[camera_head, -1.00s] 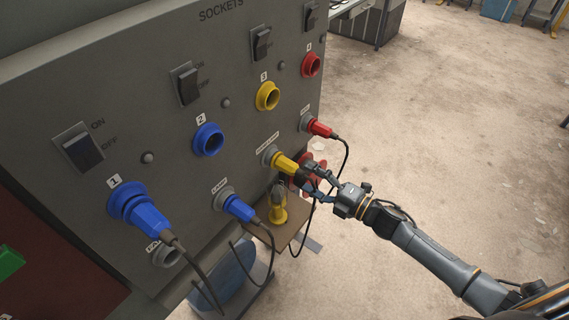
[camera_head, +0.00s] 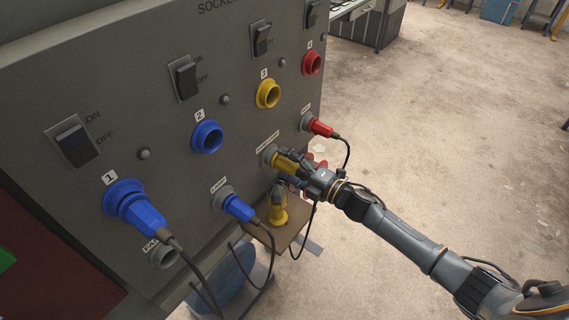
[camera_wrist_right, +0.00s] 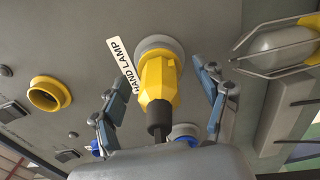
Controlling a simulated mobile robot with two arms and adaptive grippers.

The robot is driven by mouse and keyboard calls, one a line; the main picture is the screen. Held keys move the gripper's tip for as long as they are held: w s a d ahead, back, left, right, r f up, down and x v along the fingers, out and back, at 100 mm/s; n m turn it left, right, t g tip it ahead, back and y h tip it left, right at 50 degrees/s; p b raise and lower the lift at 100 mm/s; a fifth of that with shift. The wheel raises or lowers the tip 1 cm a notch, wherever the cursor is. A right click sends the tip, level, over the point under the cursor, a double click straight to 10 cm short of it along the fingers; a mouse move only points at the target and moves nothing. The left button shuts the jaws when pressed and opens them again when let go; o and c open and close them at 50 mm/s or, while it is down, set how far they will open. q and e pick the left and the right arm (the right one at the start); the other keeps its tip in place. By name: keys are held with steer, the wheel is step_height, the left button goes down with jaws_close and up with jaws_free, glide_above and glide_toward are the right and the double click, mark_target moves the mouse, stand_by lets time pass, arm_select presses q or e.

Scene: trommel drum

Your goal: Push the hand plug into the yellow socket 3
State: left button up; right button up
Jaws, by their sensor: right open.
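The yellow hand plug (camera_head: 285,165) sits in the grey holder labelled hand lamp on the panel; in the right wrist view the plug (camera_wrist_right: 158,85) points up into that holder, its dark cable end toward me. My right gripper (camera_head: 291,160) is around the plug. In the right wrist view its fingers (camera_wrist_right: 160,92) stand open on both sides, apart from the plug. Yellow socket 3 (camera_head: 268,94) is empty, above the plug on the panel; it also shows at the left of the right wrist view (camera_wrist_right: 49,94). My left gripper is not in view.
A blue plug is in socket 1 (camera_head: 135,205); blue socket 2 (camera_head: 207,137) and red socket 4 (camera_head: 312,63) are empty. A blue lamp plug (camera_head: 239,208) and a red plug (camera_head: 320,127) sit in holders. A yellow caged lamp (camera_head: 278,207) stands on a shelf below.

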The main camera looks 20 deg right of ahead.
mark_target(305, 174)
stand_by(0.8)
steer(key=shift+c, duration=0.4)
jaws_close()
steer(key=shift+s+d, duration=0.15)
steer(key=shift+s, duration=0.05)
steer(key=shift+s+d, duration=0.2)
steer(key=shift+s, duration=0.1)
steer(key=shift+p+v, duration=0.45)
steer(key=shift+v, duration=1.95)
steer(key=shift+p+v, duration=0.35)
steer(key=shift+v, duration=2.15)
